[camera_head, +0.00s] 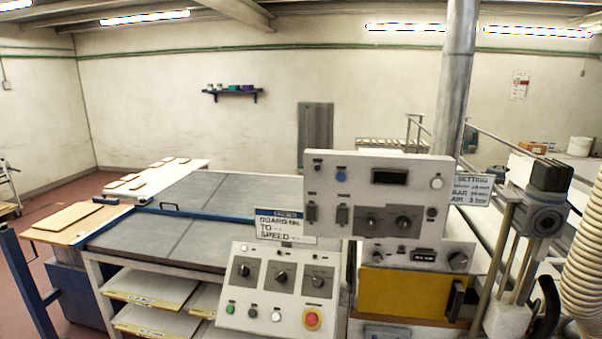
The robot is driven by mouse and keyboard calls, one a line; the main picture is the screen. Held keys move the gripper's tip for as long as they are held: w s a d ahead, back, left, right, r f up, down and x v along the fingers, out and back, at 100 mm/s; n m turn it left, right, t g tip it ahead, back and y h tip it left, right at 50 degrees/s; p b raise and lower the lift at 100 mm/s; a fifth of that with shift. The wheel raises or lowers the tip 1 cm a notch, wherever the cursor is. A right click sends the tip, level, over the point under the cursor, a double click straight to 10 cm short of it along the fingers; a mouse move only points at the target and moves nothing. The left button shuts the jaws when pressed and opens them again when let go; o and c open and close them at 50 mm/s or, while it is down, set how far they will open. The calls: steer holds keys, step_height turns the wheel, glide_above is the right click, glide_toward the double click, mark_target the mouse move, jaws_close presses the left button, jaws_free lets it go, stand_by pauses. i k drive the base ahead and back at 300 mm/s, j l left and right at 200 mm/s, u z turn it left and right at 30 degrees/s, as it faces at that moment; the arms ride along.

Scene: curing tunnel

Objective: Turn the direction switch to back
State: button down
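A sloped light-grey control panel (262,300) stands in the lower middle, in front of the conveyor. It carries a row of three dark rotary switches: a left one (244,271), a middle one (281,277) and a right one (318,283). Their labels are too small to read, so I cannot tell which is the direction switch or where it points. My gripper is not in view.
A taller panel (409,165) with two large knobs and a display rises behind right, above a yellow cabinet (400,292). A sign (279,223) stands behind the sloped panel. Right are a dark motor-like unit (547,200) and a ribbed hose (585,255). Boards lie on shelves left.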

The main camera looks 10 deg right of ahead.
mark_target(280, 276)
steer(key=i+j, duration=0.2)
steer(key=i, duration=0.2)
steer(key=i+j+z, duration=0.1)
steer(key=i, duration=0.3)
